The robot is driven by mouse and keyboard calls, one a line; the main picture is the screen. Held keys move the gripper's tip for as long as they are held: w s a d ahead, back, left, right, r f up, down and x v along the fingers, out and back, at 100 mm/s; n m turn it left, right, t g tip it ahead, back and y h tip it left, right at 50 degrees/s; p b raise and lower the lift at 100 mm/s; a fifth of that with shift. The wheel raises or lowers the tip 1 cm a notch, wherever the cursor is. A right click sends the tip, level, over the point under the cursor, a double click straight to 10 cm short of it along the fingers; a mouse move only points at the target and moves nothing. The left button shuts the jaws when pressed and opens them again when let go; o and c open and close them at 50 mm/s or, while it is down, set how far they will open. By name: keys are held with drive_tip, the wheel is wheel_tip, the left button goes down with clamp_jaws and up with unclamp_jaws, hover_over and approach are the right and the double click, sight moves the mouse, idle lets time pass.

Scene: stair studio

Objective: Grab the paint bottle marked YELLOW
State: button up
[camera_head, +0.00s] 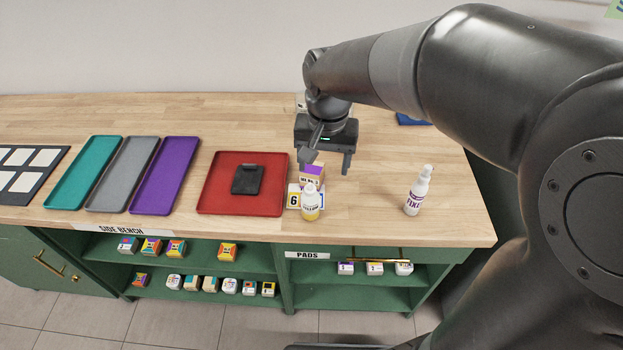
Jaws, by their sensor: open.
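A small white bottle with a yellow lower part (311,203) stands upright near the front edge of the wooden bench; its label is too small to read surely. A purple and orange box (313,174) and a white card marked 6 (293,196) are right behind and beside it. My gripper (327,167) points down just behind and above the bottle, its fingers apart around the area of the box. It does not touch the bottle as far as I can see. Whether anything is between the fingers is partly hidden.
A white spray-type bottle (417,191) stands to the right. A red tray (211,203) with a black object (248,180) lies left; purple (165,175), grey (122,175) and teal (84,175) trays lie farther left. Shelves below hold several small boxes. Bench between the bottles is clear.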

sight(310, 188)
drive_tip(key=shift+w+a+f, duration=0.25)
drive_tip(key=shift+a+f, duration=0.2)
drive_tip(key=shift+a, duration=0.15)
drive_tip(key=shift+w+a+f, duration=0.2)
drive_tip(key=shift+a+f, duration=0.2)
drive_tip(key=shift+a, duration=0.15)
drive_tip(key=shift+a+f+g, duration=0.15)
drive_tip(key=shift+f+g, duration=0.15)
wheel_tip(310, 188, down, 10)
drive_tip(key=shift+a+f, duration=0.1)
drive_tip(key=shift+f, duration=0.15)
drive_tip(key=shift+c, duration=0.6)
drive_tip(key=c, duration=1)
drive_tip(key=shift+r, duration=0.1)
